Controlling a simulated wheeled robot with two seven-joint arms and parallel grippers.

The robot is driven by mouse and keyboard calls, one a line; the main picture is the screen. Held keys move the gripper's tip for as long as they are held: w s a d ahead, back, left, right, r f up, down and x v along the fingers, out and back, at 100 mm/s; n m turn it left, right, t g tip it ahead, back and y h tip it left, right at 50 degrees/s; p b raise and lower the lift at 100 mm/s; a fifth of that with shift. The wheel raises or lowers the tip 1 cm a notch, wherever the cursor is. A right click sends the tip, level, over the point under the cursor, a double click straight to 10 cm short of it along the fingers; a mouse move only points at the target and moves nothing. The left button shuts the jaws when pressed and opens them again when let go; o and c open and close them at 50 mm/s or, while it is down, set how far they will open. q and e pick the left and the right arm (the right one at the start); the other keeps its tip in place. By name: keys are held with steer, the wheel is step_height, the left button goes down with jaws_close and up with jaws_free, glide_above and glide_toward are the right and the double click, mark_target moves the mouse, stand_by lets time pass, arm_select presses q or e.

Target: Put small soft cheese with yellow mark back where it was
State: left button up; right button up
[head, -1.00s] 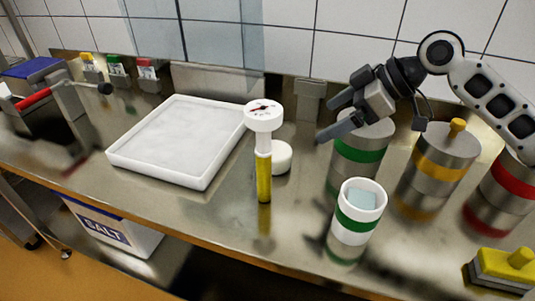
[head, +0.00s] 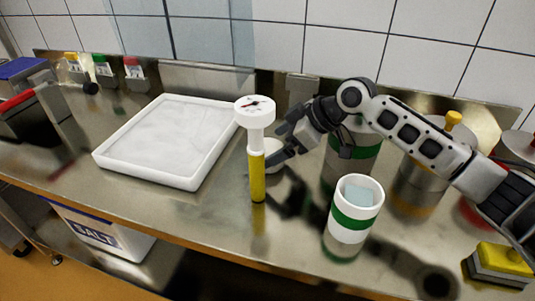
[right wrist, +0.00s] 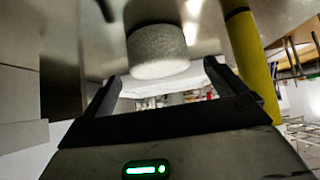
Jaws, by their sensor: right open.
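A small white round cheese (head: 274,163) stands on the steel counter, partly hidden behind a yellow-handled dial gauge (head: 257,177). I see no yellow mark on it. In the right wrist view the cheese (right wrist: 157,52) lies ahead of and between my fingers. My right gripper (head: 279,147) is open and close to the cheese; I cannot tell if it touches. The gauge handle (right wrist: 248,55) is just beyond the right finger in that view. A steel mould with a yellow band and yellow knob (head: 453,121) stands to the right, partly behind my right arm. My left gripper is not in view.
A white tray (head: 150,177) lies left of the gauge. A white cup with a green band (head: 352,223) stands in front right. A green-banded steel mould (head: 340,170) is behind it. A yellow-topped block (head: 502,258) is at the right.

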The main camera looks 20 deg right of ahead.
mark_target(269, 148)
steer(key=x, duration=0.3)
steer(key=shift+w+a+f, duration=0.15)
steer(key=shift+a+f, duration=0.1)
steer(key=c, duration=0.9)
steer(key=shift+r, duration=0.1)
